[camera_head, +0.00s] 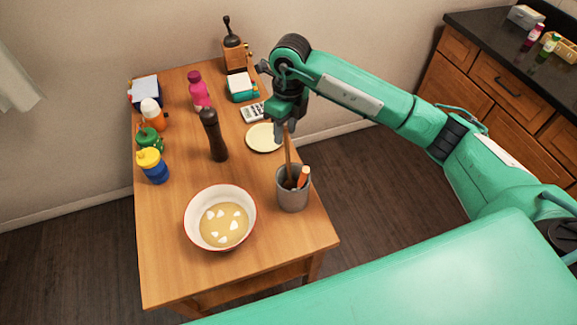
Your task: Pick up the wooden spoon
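The wooden spoon (288,153) stands upright, leaning slightly, in a grey utensil holder (292,196) near the right edge of the table. Its lower end is hidden inside the holder. My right gripper (284,129) points down at the upper end of the spoon handle, with its fingers at or just around it. The fingers are small and partly overlap the handle, so I cannot tell whether they grip it. My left gripper is not in view.
An orange-handled utensil (303,177) shares the holder. A white bowl (188,222) stands to its left. A pale plate (259,138) lies behind, and a dark pepper mill (214,136) stands further left. Several bottles line the table's left side.

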